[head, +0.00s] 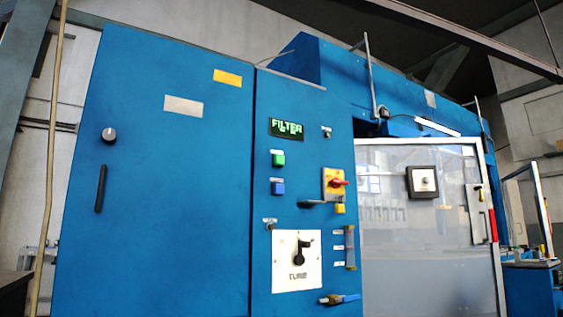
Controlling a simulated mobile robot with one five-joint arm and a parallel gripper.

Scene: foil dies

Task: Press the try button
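A blue machine cabinet (170,130) fills the left and middle of the head view. Its control panel has a green button (278,160) with a blue button (277,188) just below it. A yellow button (339,208) sits to the right, under a red rotary switch (338,183) on a yellow plate. The small labels by the buttons are too small to read, so I cannot tell which is the try button. My gripper is not in view.
A lit display (287,128) reads "FILTER". A white dial plate (297,261) has a black knob. A grey door (425,240) with a gauge (423,182) stands at right.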

